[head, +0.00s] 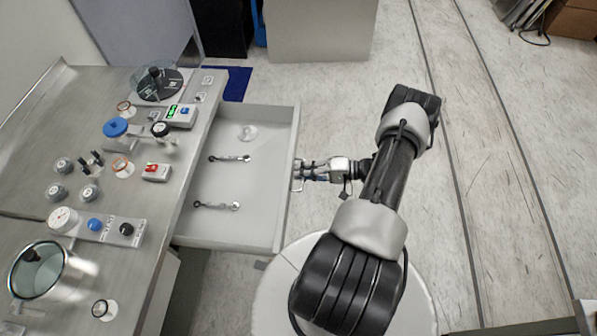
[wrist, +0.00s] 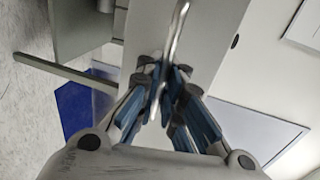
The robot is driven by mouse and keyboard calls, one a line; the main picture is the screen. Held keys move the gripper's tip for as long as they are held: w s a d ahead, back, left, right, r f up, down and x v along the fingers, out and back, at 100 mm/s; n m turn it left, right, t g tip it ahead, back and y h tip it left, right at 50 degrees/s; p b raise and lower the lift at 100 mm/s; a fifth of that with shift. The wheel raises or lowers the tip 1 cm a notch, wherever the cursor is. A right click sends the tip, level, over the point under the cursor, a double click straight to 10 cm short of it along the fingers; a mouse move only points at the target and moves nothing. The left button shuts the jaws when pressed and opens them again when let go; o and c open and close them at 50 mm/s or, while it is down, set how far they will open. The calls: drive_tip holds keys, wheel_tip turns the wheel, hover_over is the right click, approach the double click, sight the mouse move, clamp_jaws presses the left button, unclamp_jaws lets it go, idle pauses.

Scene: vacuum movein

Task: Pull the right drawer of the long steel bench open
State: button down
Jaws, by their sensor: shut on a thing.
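The right drawer (head: 208,180) of the long steel bench (head: 40,130) stands well out from the bench, its inside in full view in the head view. Two small metal wrenches and a clear round piece lie in it. My gripper (head: 300,175) is at the middle of the drawer's front. In the wrist view my gripper (wrist: 160,88) has its blue-padded fingers shut around the thin metal drawer handle (wrist: 178,28). The fingers hide part of the handle.
On the bench top stand knobs, a gauge, a small green-lit display (head: 180,115), a dark disc under a clear cover (head: 157,83) and a glass-topped pot (head: 38,268). A blue mat (head: 238,84) lies on the floor beyond the drawer.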

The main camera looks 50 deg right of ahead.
drive_tip(key=shift+d+r, duration=0.15)
drive_tip(key=c, duration=2)
unclamp_jaws()
drive_tip(key=shift+c, duration=0.2)
drive_tip(key=shift+s, duration=0.1)
drive_tip(key=v, duration=1.2)
